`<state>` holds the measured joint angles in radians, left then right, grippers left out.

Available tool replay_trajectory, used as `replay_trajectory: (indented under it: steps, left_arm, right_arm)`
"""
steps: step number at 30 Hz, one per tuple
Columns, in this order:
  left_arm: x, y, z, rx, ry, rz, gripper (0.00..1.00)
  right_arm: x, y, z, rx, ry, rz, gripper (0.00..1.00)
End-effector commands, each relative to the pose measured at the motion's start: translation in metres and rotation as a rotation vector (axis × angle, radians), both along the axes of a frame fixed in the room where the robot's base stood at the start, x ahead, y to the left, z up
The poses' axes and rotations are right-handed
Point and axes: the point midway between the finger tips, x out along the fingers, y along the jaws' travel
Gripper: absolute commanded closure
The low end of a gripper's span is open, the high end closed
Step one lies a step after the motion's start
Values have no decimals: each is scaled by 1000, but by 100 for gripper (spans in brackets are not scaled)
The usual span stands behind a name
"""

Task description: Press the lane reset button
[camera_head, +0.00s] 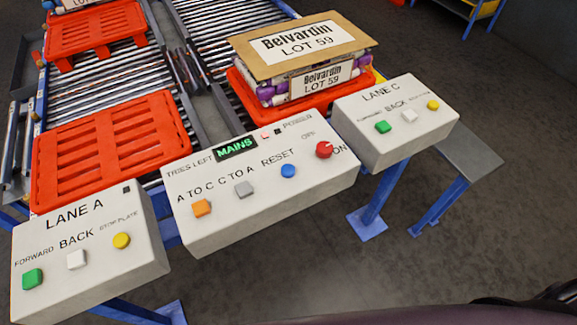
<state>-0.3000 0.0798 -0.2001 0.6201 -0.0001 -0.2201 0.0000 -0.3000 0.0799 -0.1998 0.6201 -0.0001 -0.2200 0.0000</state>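The blue button (288,171) under the word RESET sits on the sloping face of the middle white control box (262,212). An orange button (201,207) under A TO C and a grey button (244,189) under C TO A are to its left. A red rotary knob (324,149) between OFF and ON is to its right. Nothing covers the blue button. Neither of my grippers is in view.
The LANE A box (95,222) stands at left and the LANE C box (405,142) at right, each with green, white and yellow buttons. Grey floor lies in front.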

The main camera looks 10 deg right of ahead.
Motion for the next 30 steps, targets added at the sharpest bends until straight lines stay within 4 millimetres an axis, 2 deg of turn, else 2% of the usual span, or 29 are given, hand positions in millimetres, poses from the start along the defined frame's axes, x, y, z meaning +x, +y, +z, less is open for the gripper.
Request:
replay_trajectory:
  steps: [1, 3, 30]
  left_arm:
    - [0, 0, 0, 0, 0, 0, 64]
    - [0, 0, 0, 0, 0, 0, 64]
    - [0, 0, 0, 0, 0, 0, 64]
  right_arm:
    - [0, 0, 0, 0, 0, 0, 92]
    - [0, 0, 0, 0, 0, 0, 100]
    - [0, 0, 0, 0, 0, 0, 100]
